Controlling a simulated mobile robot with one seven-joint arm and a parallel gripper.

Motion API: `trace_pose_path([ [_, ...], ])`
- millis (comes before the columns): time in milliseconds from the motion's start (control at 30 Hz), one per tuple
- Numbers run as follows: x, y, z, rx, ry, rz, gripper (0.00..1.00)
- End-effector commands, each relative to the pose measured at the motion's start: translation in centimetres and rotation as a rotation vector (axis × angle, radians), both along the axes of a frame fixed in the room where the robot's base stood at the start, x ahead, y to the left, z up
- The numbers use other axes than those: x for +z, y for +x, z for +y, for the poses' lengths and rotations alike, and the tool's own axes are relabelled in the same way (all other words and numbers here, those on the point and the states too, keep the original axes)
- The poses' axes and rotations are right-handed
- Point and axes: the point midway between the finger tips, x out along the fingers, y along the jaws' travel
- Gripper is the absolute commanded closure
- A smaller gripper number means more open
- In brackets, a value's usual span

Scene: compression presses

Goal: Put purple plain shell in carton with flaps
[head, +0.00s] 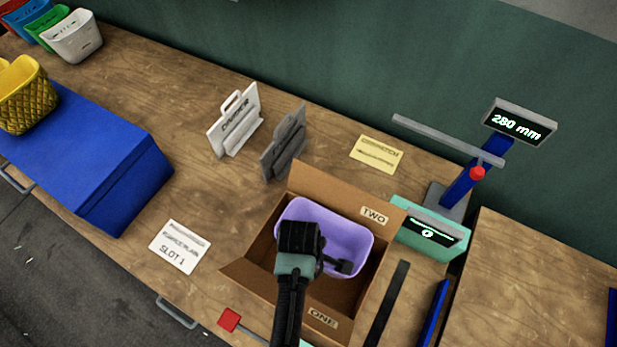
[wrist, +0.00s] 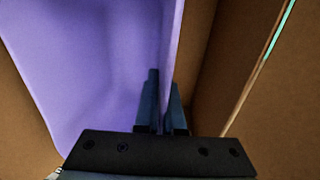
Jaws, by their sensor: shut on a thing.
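The purple plain shell (head: 345,236) is an open, smooth-walled tub inside the carton with flaps (head: 262,250), toward its back. The brown carton stands open, with labels TWO and ONE on it. My gripper (head: 338,266) is over the carton and shut on the shell's wall. In the wrist view my fingers (wrist: 162,105) straddle the purple wall (wrist: 100,60), with carton cardboard (wrist: 205,70) on both sides. My gripper and arm hide part of the shell and carton. I cannot tell whether the shell's base touches the carton floor.
A press with a 280 mm display (head: 520,122) stands right of the carton. A white plate (head: 235,122) and a grey plate (head: 284,145) stand behind it. A blue block (head: 85,155), yellow basket (head: 25,95) and several tubs are left. The table between is mostly clear.

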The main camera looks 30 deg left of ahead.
Motion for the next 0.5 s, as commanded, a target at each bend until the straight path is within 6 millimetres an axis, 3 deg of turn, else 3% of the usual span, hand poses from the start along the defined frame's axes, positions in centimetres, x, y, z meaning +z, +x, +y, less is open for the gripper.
trace_pose_path([
  [500,-4.8,0.1,0.0,-0.001,0.0,-0.001,1.0],
])
